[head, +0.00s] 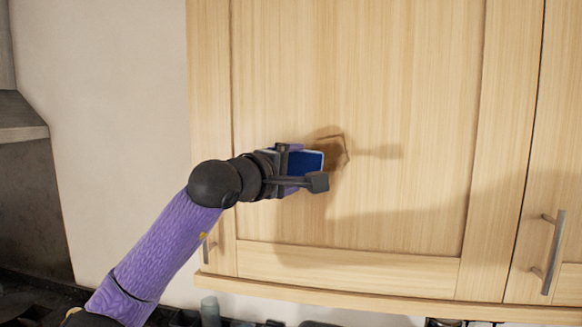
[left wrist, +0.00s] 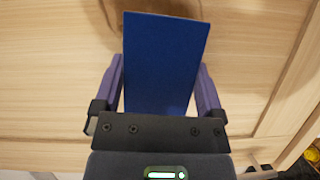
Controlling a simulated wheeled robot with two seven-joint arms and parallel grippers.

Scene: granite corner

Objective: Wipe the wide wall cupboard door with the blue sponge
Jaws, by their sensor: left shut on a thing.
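The wide wall cupboard door (head: 420,95) is pale wood with a recessed panel and fills the middle of the head view. It is closed. My left gripper (head: 303,170) is in front of the panel's lower left part, shut on the blue sponge (head: 309,161). In the left wrist view the sponge (left wrist: 165,60) is a flat blue slab between the two purple fingers, sticking out past them towards the door (left wrist: 50,70). A dark shadow lies on the panel just right of the sponge; I cannot tell whether sponge and door touch. My right gripper is not in view.
A second cupboard door with a metal handle (head: 552,255) is at the right. Another handle (head: 207,249) shows at the wide door's lower left. White wall (head: 110,100) is at the left, beside a dark hood (head: 18,118). Items stand below the cupboard, including a bottle (head: 210,311).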

